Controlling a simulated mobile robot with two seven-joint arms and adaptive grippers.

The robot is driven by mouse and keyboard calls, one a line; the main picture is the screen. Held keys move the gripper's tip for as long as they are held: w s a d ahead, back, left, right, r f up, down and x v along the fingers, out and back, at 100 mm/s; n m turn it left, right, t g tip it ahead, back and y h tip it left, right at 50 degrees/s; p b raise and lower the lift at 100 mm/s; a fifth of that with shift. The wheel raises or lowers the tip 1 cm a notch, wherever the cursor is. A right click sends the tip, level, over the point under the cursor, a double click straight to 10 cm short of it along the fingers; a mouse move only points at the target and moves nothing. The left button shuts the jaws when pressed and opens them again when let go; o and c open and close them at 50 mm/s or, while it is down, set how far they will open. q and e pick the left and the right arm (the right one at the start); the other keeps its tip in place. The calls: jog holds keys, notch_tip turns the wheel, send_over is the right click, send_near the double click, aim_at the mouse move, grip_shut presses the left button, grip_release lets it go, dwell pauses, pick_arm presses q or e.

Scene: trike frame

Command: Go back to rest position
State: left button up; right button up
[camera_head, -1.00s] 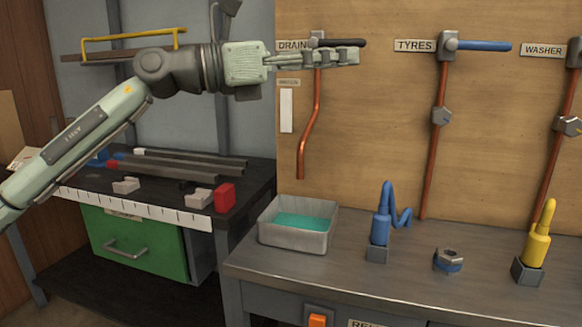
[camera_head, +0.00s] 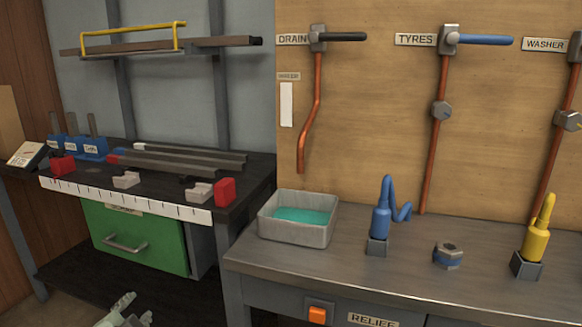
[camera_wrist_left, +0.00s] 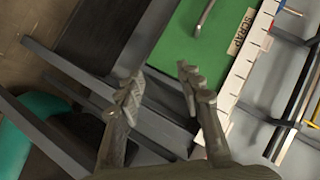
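My left gripper (camera_head: 125,312) shows only in part at the bottom edge of the head view, low in front of the green drawer (camera_head: 135,238). In the left wrist view its two fingers (camera_wrist_left: 160,95) are spread apart with nothing between them, so it is open and empty. The green drawer, with a "SCRAP" label (camera_wrist_left: 243,32), shows beyond the fingers in that view. The drain lever (camera_head: 345,37) with a black handle sits on the wooden wall panel, above its copper pipe. My right gripper is in neither view.
A dark bench at left holds metal bars (camera_head: 185,160) and red blocks (camera_head: 225,191).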

pick_arm(q)
jog(key=s+a+f+n+g+y, duration=0.15)
jog(key=s+a+f+g, duration=0.25)
jog(key=s+f, duration=0.6)
jog(key=s+a+f+n+g, duration=0.35)
jog(key=s+f+g, duration=0.2)
jog(key=s, duration=0.75)
jog(key=s+d+f+n+h, duration=0.1)
jog(key=s+d+f, duration=0.1)
jog(key=d, duration=0.5)
jog(key=s+d+f+n+h, duration=0.1)
jog(key=d+f+h, duration=0.1)
jog(key=d+f, duration=0.2)
jog(key=d, duration=0.3)
jog(key=shift+s+d, duration=0.15)
jog(key=shift+s, duration=0.25)
